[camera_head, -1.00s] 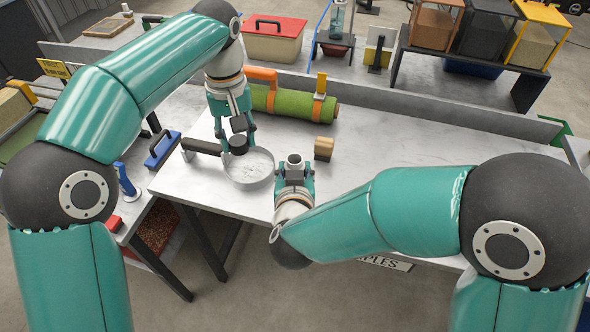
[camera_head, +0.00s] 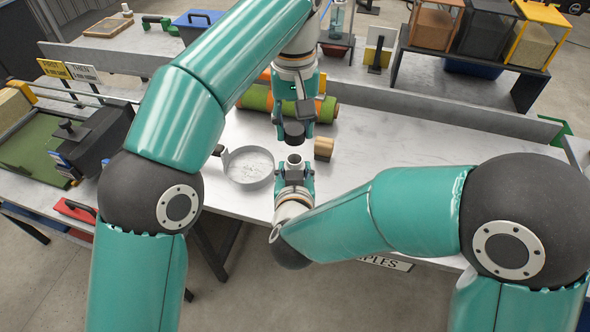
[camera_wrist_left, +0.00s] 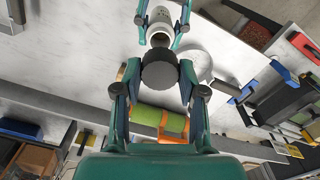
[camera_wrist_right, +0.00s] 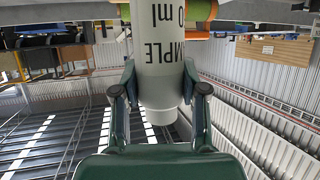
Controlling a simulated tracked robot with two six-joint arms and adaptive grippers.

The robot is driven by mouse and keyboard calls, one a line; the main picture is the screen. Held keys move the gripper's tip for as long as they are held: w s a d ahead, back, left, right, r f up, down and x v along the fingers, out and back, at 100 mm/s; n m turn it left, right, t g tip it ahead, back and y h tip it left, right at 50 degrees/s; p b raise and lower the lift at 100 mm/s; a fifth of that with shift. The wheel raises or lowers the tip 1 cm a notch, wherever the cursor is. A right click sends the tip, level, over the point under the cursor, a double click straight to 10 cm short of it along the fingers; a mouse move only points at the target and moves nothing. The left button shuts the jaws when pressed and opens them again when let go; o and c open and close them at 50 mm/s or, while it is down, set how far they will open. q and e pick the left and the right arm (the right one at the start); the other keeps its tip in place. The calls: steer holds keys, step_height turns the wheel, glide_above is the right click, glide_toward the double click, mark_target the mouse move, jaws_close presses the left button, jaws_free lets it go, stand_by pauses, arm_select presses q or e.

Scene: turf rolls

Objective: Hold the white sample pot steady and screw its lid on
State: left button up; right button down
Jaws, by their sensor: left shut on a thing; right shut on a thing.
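The white sample pot (camera_head: 294,162) stands open-mouthed in my right gripper (camera_head: 294,180), which is shut around its body. In the right wrist view the pot (camera_wrist_right: 158,60) shows dark lettering, with the gripper fingers (camera_wrist_right: 158,92) on both its sides. My left gripper (camera_head: 294,122) is shut on the dark round lid (camera_head: 294,134) and holds it just above the pot's mouth, apart from it. In the left wrist view the lid (camera_wrist_left: 159,72) sits between the fingertips, and the pot (camera_wrist_left: 160,28) lies beyond it.
A round metal pan (camera_head: 249,170) rests on the white table (camera_head: 420,165) left of the pot. A small wooden block (camera_head: 323,148) is just right of it. A green turf roll (camera_head: 325,108) lies behind my left gripper.

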mark_target(294, 164)
arm_select(q)
steer(key=shift+f, duration=1.95)
steer(key=shift+f, duration=0.8)
steer(key=shift+f, duration=0.55)
